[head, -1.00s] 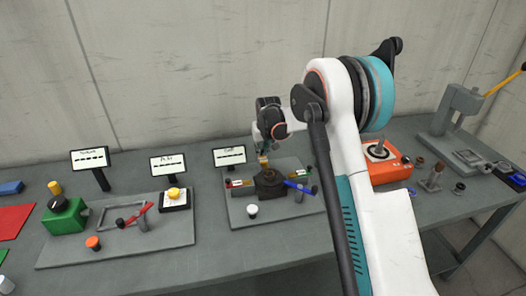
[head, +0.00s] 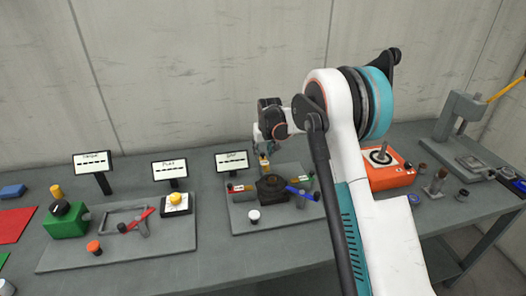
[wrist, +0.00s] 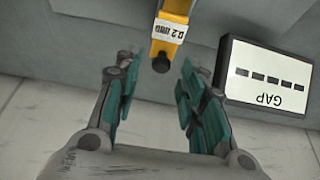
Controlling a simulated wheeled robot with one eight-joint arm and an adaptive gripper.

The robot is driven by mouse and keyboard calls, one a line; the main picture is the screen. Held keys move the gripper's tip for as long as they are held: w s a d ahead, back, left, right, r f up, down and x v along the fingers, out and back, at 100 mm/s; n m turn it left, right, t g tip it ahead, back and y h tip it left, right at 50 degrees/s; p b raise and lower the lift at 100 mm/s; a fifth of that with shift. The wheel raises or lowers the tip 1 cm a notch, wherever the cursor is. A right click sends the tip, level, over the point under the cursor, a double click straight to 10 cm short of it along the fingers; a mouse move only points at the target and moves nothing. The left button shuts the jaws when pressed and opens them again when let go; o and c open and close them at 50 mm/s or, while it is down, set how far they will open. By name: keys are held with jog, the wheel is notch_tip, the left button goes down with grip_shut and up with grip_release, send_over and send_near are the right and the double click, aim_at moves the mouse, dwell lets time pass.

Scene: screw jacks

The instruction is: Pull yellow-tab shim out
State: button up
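The yellow-tab shim (wrist: 172,22) is at the top middle of the wrist view. It has a white label that seems to read 0.2 mm and a dark round knob at its near end. In the head view its yellow tab (head: 265,164) shows at the back of the dark jack block (head: 271,188). My gripper (wrist: 159,66) is open, with one teal-padded finger on each side of the knob in the picture. A gap shows on both sides, and I see no contact. The shim's inner end is hidden from me. In the head view my gripper (head: 266,150) is small and partly hidden.
The GAP display (wrist: 265,76) stands close beside my right finger in the wrist view. A blue-handled lever (head: 301,191) and a white button (head: 254,215) are on the same grey plate (head: 240,224). An orange unit (head: 392,178) stands to the right.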

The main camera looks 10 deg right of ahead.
aim_at(266, 167)
jog(key=v, duration=1.1)
jog(key=shift+s+r, duration=0.1)
jog(key=shift+s, duration=0.05)
jog(key=s+r+t+b, duration=0.1)
jog(key=s+r, duration=0.4)
jog(key=s, duration=0.6)
jog(key=s+r+b, duration=0.1)
jog(key=s+r, duration=0.5)
jog(key=s, duration=0.5)
jog(key=s+f+t+b, duration=0.1)
jog(key=s+f, duration=0.3)
jog(key=s, duration=0.8)
jog(key=s+f+b, duration=0.1)
jog(key=s+f, duration=0.2)
jog(key=s, duration=0.8)
jog(key=shift+s+f+t, duration=0.4)
